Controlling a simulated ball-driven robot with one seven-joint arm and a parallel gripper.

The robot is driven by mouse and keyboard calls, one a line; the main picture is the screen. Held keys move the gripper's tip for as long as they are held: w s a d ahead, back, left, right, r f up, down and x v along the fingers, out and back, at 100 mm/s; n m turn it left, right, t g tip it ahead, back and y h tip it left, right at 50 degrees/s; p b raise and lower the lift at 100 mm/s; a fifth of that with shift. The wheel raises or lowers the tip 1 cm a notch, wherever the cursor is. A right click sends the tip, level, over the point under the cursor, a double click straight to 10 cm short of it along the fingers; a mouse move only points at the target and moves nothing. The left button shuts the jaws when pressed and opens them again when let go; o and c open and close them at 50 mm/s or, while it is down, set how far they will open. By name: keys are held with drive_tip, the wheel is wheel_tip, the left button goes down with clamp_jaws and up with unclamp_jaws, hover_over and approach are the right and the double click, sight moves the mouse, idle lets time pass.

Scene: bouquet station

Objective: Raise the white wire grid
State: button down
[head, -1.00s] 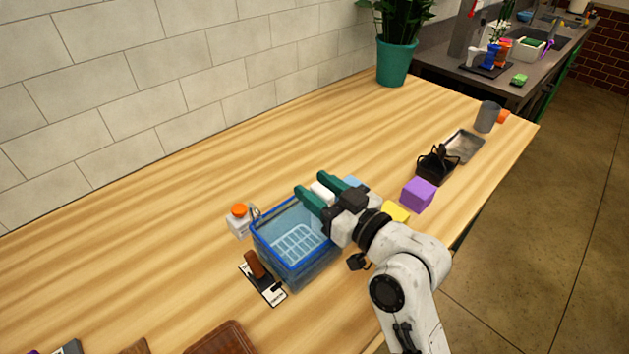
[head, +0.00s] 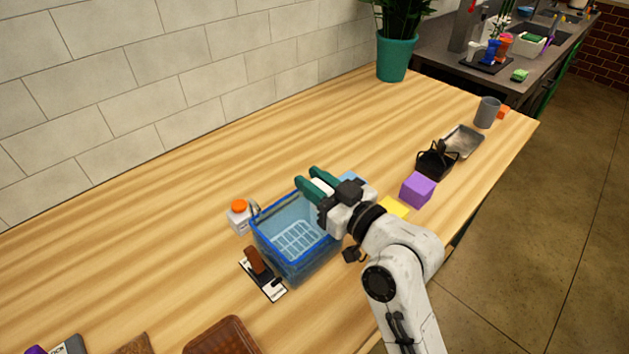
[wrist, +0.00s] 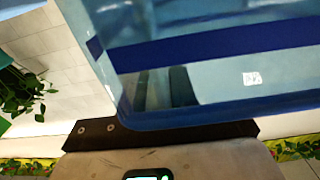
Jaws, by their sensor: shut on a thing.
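A white grid (head: 297,240) shows in the head view, low inside the blue see-through bin (head: 268,262). I cannot tell whether it is loose or part of the bin's floor. My gripper (head: 316,182) is over the bin's far right rim, its green fingers closed on a small white object (head: 321,187) that is mostly hidden. The fingers are above and apart from the grid. In the wrist view the bin's blue wall and dark band (wrist: 215,48) fill most of the picture, with a small white printed tag. The grid cannot be made out there.
A white bottle with an orange cap (head: 239,215) stands left of the bin. A brown-handled tool (head: 255,262) lies in front.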

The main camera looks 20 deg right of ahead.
wheel_tip(320, 180, up, 8)
drive_tip(key=p, duration=0.5)
drive_tip(key=shift+r, duration=0.1)
drive_tip(key=c, duration=1.2)
unclamp_jaws()
drive_tip(key=shift+r, duration=0.1)
drive_tip(key=shift+c, duration=0.2)
drive_tip(key=shift+o, duration=1.2)
drive_tip(key=shift+f, duration=0.2)
